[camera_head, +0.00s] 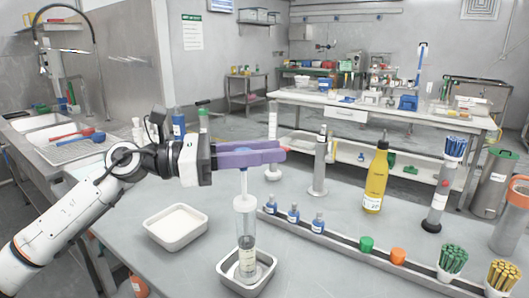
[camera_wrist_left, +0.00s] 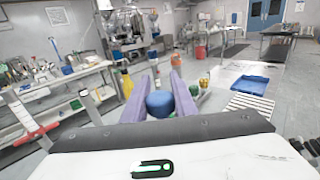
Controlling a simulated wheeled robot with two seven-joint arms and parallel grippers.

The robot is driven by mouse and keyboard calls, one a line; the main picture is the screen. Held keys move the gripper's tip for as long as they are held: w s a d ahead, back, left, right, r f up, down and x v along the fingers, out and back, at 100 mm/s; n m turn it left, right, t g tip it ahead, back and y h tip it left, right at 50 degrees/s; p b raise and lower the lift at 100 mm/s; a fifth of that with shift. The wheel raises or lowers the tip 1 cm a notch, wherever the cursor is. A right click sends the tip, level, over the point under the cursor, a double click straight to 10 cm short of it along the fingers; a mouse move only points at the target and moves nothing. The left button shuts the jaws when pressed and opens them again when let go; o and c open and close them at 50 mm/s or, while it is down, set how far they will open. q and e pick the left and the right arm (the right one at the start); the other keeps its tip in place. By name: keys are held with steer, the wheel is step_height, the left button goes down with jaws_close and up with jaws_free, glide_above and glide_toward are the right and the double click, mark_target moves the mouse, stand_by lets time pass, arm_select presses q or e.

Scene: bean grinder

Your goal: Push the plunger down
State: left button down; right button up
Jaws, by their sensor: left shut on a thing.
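A clear upright cylinder (camera_head: 245,219) with dark contents near its bottom stands in a small grey tray (camera_head: 262,285) at the front of the bench. A pale blue plunger rod (camera_head: 243,183) rises from its top to my left gripper (camera_head: 280,150). The gripper's purple fingers lie level above the cylinder. In the left wrist view, a round blue plunger head (camera_wrist_left: 160,104) sits between the fingers of the left gripper (camera_wrist_left: 155,78). The fingers are shut on it. My right gripper does not show.
An empty white tray (camera_head: 176,226) is left of the cylinder. A rack (camera_head: 330,241) with several small blue bottles runs to its right. A yellow bottle (camera_head: 376,180) and a grey cylinder (camera_head: 320,165) stand behind. The bench between the white tray and cylinder is clear.

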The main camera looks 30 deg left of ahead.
arm_select(q)
step_height(320, 180, down, 7)
steer(key=b, duration=0.6)
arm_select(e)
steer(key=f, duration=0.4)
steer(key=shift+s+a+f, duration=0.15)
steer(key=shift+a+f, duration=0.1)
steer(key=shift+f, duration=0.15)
arm_select(q)
steer(key=c, duration=1.5)
jaws_free()
steer(key=shift+d, duration=0.1)
steer(key=shift+c, duration=0.2)
steer(key=shift+o, duration=0.7)
steer(key=shift+r, duration=0.1)
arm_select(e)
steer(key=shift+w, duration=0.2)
arm_select(q)
steer(key=b+v, duration=0.3)
steer(key=v, duration=0.7)
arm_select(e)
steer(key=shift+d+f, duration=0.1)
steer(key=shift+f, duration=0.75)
arm_select(q)
steer(key=shift+s, duration=0.1)
